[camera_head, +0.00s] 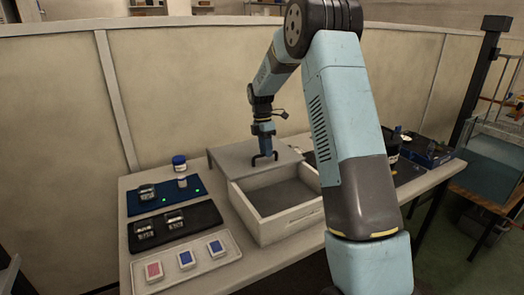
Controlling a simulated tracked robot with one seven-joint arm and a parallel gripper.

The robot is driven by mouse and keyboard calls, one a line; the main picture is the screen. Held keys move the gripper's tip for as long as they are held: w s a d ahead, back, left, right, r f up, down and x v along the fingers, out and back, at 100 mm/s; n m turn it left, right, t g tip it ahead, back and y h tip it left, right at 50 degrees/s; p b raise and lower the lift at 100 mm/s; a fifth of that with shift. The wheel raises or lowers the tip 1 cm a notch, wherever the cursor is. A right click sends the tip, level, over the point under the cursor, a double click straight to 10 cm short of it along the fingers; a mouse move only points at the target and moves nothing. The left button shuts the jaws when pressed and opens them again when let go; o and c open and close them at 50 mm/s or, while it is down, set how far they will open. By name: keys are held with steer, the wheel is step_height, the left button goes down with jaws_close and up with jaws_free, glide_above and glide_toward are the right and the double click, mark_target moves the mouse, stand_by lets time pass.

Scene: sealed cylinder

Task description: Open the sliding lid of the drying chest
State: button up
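The drying chest (268,232) is a pale open-topped box on the table, and its grey inside shows. Its flat grey lid (228,157) lies toward the back, beyond the opening, and the front part of the chest is uncovered. My gripper (264,158) points down at the lid, at a small dark arched shape that looks like the lid's handle. The fingers and the handle blend together at this size, so I cannot tell whether the gripper is shut on it. My arm hides the right end of the chest.
Left of the chest are a blue mat (147,205) and a black tray (150,238) with glassy items, and a white tray (170,277) with red and blue pieces. A blue-capped jar (180,167) stands behind. Dark equipment (425,153) sits at right. A wall (180,90) stands behind the table.

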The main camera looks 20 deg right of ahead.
steer(key=shift+o, duration=0.8)
steer(key=shift+a, duration=0.3)
step_height(320, 180, up, 13)
steer(key=w, duration=0.2)
steer(key=shift+w+a+r, duration=0.2)
steer(key=shift+w+a, duration=0.1)
steer(key=shift+a, duration=0.05)
